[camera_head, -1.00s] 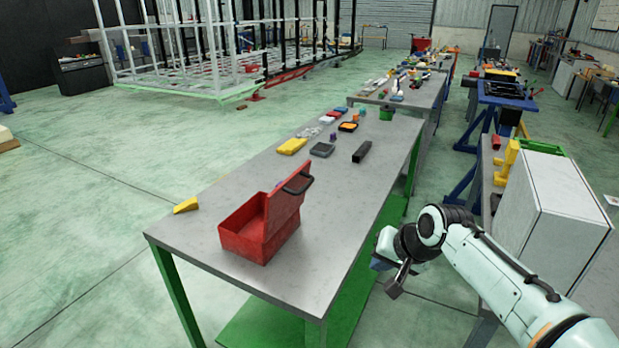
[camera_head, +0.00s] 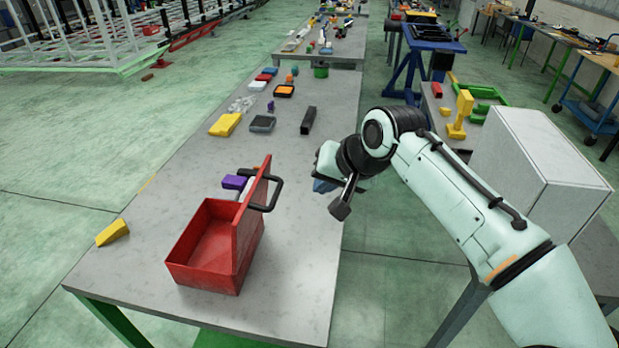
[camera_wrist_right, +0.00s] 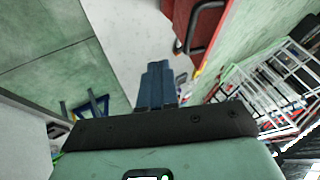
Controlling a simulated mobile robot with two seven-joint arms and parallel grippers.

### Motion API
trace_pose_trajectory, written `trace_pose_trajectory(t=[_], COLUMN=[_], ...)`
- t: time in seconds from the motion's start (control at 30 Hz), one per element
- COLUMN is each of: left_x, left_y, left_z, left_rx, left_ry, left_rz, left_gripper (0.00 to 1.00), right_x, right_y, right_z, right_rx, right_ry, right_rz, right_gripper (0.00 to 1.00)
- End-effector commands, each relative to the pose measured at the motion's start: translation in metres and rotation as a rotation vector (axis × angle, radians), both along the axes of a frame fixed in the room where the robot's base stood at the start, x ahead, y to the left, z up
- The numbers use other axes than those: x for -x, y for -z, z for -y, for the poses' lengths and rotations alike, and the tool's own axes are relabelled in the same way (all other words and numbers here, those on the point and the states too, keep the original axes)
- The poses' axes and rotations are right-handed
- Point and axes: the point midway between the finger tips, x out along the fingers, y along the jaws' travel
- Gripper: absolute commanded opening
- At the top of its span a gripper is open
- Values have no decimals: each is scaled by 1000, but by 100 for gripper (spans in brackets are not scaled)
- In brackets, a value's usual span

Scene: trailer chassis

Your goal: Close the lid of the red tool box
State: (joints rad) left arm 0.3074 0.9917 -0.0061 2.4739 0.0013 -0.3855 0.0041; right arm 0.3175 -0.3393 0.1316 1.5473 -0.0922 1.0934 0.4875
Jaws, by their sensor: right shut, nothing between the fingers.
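The red tool box (camera_head: 205,250) stands open on the near part of the grey table. Its red lid (camera_head: 251,225) stands up on the box's right side, with a black handle (camera_head: 266,194) facing right. The box looks empty inside. My right gripper (camera_head: 330,180) is to the right of the lid, apart from it, near the table's right edge. In the right wrist view its blue fingers (camera_wrist_right: 158,85) are together with nothing between them. The red box (camera_wrist_right: 190,18) and handle (camera_wrist_right: 203,27) show at the top of that view. My left gripper is not in view.
On the table (camera_head: 120,265) are a yellow wedge (camera_head: 112,232) left of the box and a purple block (camera_head: 234,182) behind it. Yellow and dark cases and a black bar (camera_head: 308,120) lie farther back. A white cabinet (camera_head: 540,165) stands on the right.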

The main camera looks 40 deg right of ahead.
Motion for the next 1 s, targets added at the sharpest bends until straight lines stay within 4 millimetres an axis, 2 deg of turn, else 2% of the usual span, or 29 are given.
trace_pose_trajectory(t=[0.1, 0.37, 0.6, 1.0], left_x=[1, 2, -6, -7], left_y=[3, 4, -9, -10], left_z=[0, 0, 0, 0], left_rx=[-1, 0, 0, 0], left_ry=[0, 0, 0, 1], left_rz=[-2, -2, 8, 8], left_gripper=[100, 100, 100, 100], right_x=[-15, -48, -73, -78], right_y=[23, 66, 61, 62], right_z=[0, 0, -20, -24], right_rx=[-2, -2, -1, -1], right_ry=[-2, -2, -1, 0], right_rz=[-7, -4, -1, -1], right_gripper=[0, 0, 0, 0])
